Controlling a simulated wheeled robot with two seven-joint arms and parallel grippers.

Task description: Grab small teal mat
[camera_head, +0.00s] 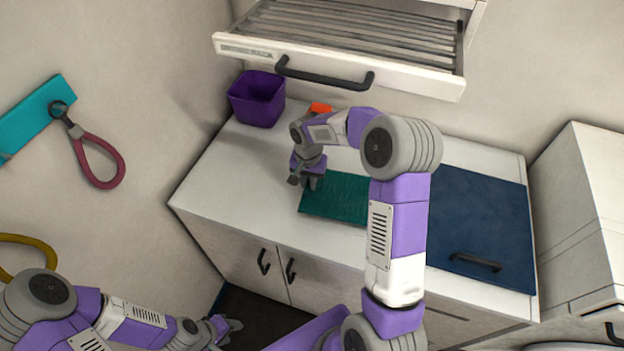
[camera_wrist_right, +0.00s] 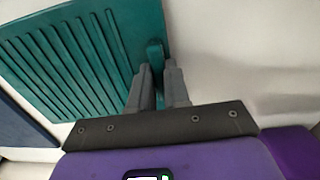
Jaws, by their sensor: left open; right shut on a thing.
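The small teal mat (camera_head: 338,198) lies flat on the white counter, partly hidden behind my right arm. In the right wrist view the mat (camera_wrist_right: 85,50) is ribbed, with a small teal tab at its edge. My right gripper (camera_head: 304,184) is at the mat's left edge. In the right wrist view its fingers (camera_wrist_right: 158,82) are shut on that tab. My left gripper (camera_head: 226,328) is open and empty, low at the left, below the counter top and away from the mat.
A purple bin (camera_head: 257,108) stands at the counter's back left, with an orange thing (camera_head: 320,108) partly hidden beside it. A dark blue panel with a black handle (camera_head: 490,215) covers the counter's right. An open slatted drawer (camera_head: 340,48) overhangs the back. The counter's front left is clear.

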